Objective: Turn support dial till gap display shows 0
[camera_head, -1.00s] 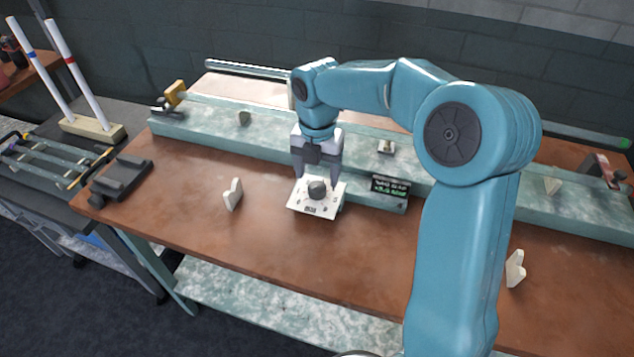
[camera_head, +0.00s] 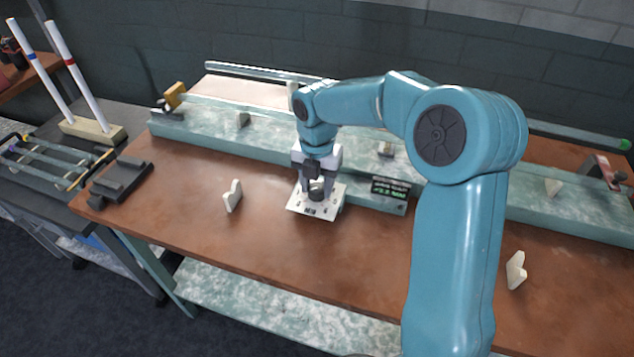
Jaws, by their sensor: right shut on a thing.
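The support dial (camera_head: 317,194) is a dark round knob on a small tilted white panel (camera_head: 329,207) at the middle of the bench. My right gripper (camera_head: 316,186) reaches down over the panel and is shut on the dial, with its fingers at the knob's sides. The gap display (camera_head: 391,188) is a small dark screen with green characters, just right of the panel on the front of the green rail base. Its digits are too small to read. My left gripper is not in view.
White notched supports stand on the brown bench left (camera_head: 232,196) and right (camera_head: 515,270) of the panel. A long speckled green base (camera_head: 215,135) runs behind. A dark grey block (camera_head: 120,180) lies at the left edge. The bench front is clear.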

